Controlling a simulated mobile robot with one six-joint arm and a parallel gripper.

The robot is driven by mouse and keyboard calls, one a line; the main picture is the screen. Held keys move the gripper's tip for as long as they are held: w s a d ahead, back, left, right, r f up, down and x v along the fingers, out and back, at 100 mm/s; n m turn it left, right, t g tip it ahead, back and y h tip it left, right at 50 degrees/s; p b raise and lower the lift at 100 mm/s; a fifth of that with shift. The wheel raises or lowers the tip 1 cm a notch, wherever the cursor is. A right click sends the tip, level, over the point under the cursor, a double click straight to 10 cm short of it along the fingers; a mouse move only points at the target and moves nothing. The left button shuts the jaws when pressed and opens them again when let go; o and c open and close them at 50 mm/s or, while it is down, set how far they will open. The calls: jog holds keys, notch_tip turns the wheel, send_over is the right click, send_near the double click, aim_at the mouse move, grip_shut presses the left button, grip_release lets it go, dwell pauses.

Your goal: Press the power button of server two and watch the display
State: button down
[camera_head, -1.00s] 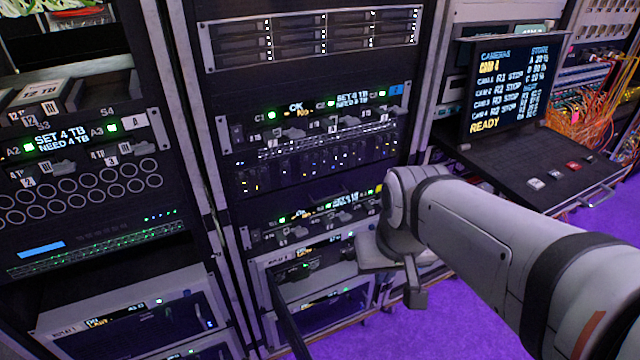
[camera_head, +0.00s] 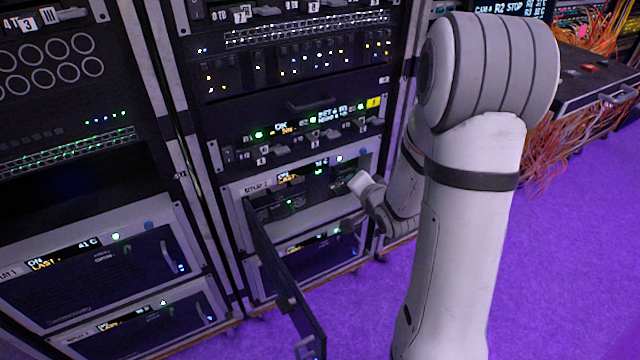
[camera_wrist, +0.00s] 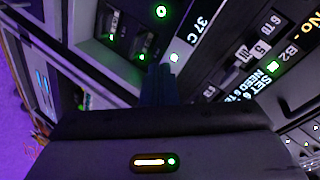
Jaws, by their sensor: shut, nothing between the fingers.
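Server two is taken to be the unit labelled REPLAY 2 (camera_head: 258,188), low in the middle rack, its dark front door (camera_head: 285,275) swung open. Its small display (camera_head: 290,178) shows ON and LAST in the head view; the wrist view shows 37 C on the display (camera_wrist: 203,27). A small pinkish-white light (camera_head: 339,158) sits right of the display; a similar light (camera_wrist: 175,57) shows beside my fingertips in the wrist view. I cannot tell whether it is the button, or whether I touch it. My gripper (camera_wrist: 160,72) is shut and empty; in the head view its fingers are unclear.
The open door juts toward me left of my arm. Another unit (camera_head: 315,245) with a green light sits below server two. REPLAY 1 (camera_head: 90,265) stands in the left rack, showing 41 C. Purple floor (camera_head: 560,260) at right is clear. Orange cables (camera_head: 555,140) hang at far right.

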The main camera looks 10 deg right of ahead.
notch_tip(320, 180, down, 8)
jog(key=m+t+y+b, duration=0.3)
jog(key=m+b, duration=0.1)
jog(key=b, duration=0.1)
jog(key=shift+s+a+f+m+t, duration=0.25)
jog(key=shift+s+a+m+t, duration=0.05)
jog(key=shift+s+a+t, duration=0.1)
jog(key=shift+w, duration=0.1)
jog(key=b, duration=0.3)
send_near(318, 172)
jog(key=x, duration=0.5)
jog(key=shift+w, duration=0.2)
jog(key=shift+x, duration=0.75)
jog(key=shift+r, duration=0.15)
